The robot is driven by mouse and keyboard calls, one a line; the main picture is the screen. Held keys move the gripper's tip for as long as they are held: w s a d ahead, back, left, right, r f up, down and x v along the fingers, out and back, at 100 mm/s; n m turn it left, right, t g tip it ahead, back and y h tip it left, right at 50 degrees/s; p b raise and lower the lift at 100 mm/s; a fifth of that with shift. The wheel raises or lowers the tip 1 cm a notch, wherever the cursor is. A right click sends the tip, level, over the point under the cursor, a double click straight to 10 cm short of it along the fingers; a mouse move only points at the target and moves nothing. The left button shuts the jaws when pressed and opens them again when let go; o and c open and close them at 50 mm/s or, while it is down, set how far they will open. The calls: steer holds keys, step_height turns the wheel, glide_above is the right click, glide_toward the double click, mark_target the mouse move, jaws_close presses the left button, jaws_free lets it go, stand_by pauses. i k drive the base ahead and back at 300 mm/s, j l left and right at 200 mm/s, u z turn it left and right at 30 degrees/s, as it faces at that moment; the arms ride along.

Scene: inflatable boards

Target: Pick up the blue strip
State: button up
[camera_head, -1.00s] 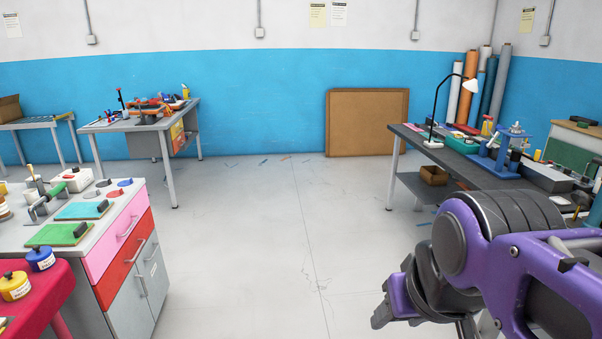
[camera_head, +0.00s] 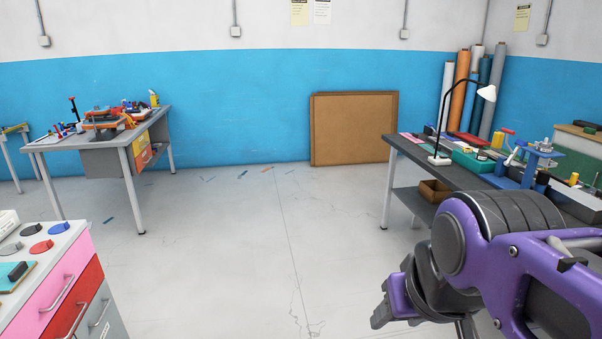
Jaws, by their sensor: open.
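Several small blue strips lie flat on the grey floor. One blue strip (camera_head: 243,175) is near the far blue wall, and another blue strip (camera_head: 108,220) is further left and closer, near the left table's legs. I cannot tell which one the task means. My gripper (camera_head: 388,306) is at the lower right, at the end of my folded purple and grey arm. It is open, seen only in part from the side, and well short of the strips. Nothing shows in it.
An orange strip (camera_head: 267,168) lies among the far blue ones. A drawer cabinet (camera_head: 62,292) stands at the lower left, a grey table (camera_head: 100,140) at the back left. A workbench (camera_head: 408,150) is at the right. Brown boards (camera_head: 353,128) lean on the wall. The middle floor is clear.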

mark_target(450, 135)
steer(key=i+z, duration=0.3)
steer(key=i, duration=0.25)
steer(key=i+j+z, duration=0.1)
steer(key=i+z, duration=0.15)
steer(key=i, duration=0.25)
steer(key=i+z, duration=0.25)
steer(key=i, duration=0.3)
steer(key=i+z, duration=0.3)
steer(key=i, duration=0.25)
steer(key=i+z, duration=0.15)
steer(key=i, duration=0.65)
steer(key=i+j+u, duration=0.2)
steer(key=j, duration=0.3)
steer(key=i+j+u, duration=0.15)
steer(key=i+j, duration=0.25)
steer(key=i+j+u, duration=0.2)
steer(key=j, duration=0.3)
steer(key=i+j+u, duration=0.25)
steer(key=i+j, duration=0.15)
steer(key=i, duration=0.25)
steer(key=i+j+u, duration=0.25)
steer(key=i, duration=0.4)
steer(key=i+j+u, duration=0.1)
steer(key=i+u, duration=0.15)
steer(key=i, duration=0.45)
